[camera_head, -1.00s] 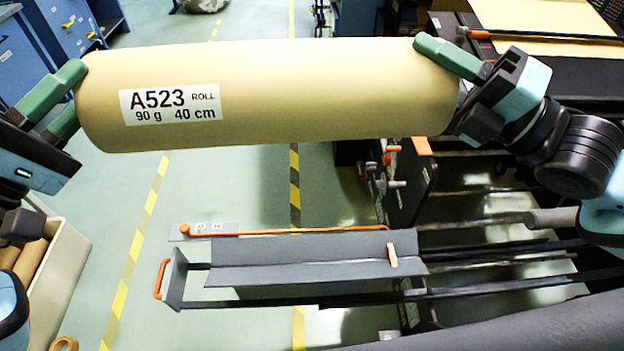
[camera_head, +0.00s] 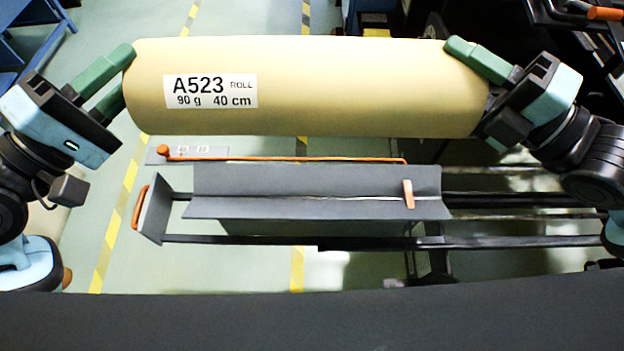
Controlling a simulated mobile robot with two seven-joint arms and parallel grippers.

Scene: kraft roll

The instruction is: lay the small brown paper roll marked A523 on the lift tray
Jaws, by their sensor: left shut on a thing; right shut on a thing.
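The brown paper roll (camera_head: 330,95) has a white label reading A523, 90 g, 40 cm. It is held level in the air between my two grippers, in the upper middle of the view. My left gripper (camera_head: 118,85) is shut on its left end, with green fingers at the roll's edge. My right gripper (camera_head: 480,80) is shut on its right end; its lower finger is mostly hidden. The grey V-shaped lift tray (camera_head: 320,207) shows below the roll in the picture, apart from it and empty. It has an orange clip on its right part.
An orange rod (camera_head: 290,158) runs along the tray's far side. An end plate with an orange handle (camera_head: 139,208) stands at the tray's left. Dark rails (camera_head: 530,198) extend right. A dark grey surface (camera_head: 300,320) fills the near edge. Green floor is open at left.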

